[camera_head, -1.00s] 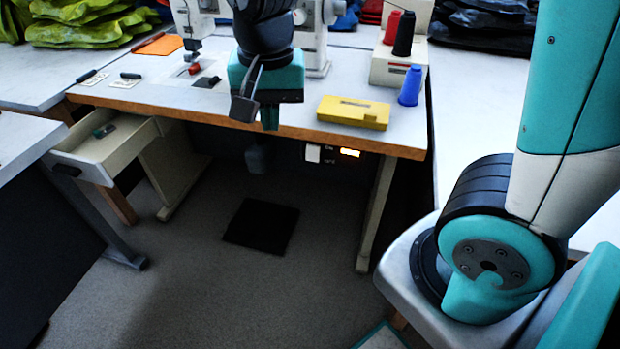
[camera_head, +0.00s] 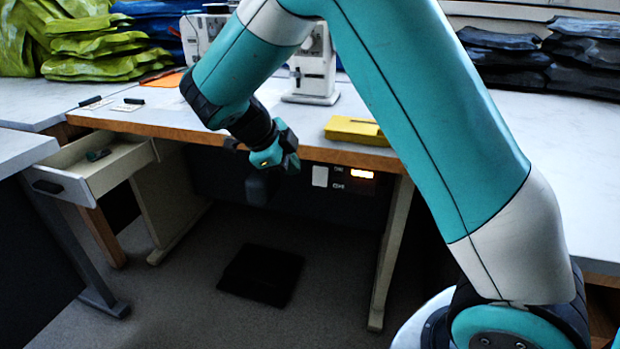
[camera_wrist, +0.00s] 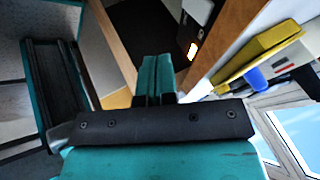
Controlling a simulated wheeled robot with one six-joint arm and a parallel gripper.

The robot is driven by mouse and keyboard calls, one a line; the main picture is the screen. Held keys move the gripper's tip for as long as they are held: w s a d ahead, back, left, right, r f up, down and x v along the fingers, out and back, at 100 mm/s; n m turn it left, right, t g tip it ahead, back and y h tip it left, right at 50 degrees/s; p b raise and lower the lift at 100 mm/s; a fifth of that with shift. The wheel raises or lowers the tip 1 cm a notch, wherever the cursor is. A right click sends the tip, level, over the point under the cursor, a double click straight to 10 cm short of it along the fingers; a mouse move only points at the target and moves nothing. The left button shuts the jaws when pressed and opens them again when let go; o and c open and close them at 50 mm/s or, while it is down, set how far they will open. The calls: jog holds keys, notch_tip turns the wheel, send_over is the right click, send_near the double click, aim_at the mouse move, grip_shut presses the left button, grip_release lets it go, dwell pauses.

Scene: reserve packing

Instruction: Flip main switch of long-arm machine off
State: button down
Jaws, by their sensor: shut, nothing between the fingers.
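The white long-arm machine (camera_head: 313,70) stands on the table, partly hidden behind my arm. Under the table's front edge is a dark switch box (camera_head: 340,187) with a white rocker-like plate (camera_head: 320,176), small white markings and a lit orange indicator (camera_head: 361,173). The lit indicator also shows in the wrist view (camera_wrist: 192,51). My gripper (camera_head: 290,158) is in front of the table edge, just left of the switch box in the picture. In the wrist view my gripper's fingers (camera_wrist: 156,78) are together and empty. I cannot tell the switch's exact position.
The wooden table edge (camera_head: 230,142) runs just above my gripper. A yellow box (camera_head: 355,131) lies on the table. An open drawer (camera_head: 95,172) juts out at left. Table legs stand at both sides.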

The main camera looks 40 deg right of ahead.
aim_at(317, 182)
jog(key=x, duration=0.4)
jog(key=w+d+b+x, duration=0.1)
jog(key=x, duration=0.2)
jog(key=w+r+b+x, duration=0.1)
jog(key=x, duration=0.3)
jog(key=shift+d+f, duration=0.3)
jog(key=shift+d, duration=0.1)
jog(key=shift+w+d, duration=0.25)
jog(key=shift+d, duration=0.05)
jog(key=shift+w+d+f+b, duration=0.1)
jog(key=shift+f+b, duration=0.25)
jog(key=shift+b, duration=0.5)
jog(key=shift+r+h, duration=0.25)
jog(key=shift+h, duration=0.05)
jog(key=shift+r, duration=0.1)
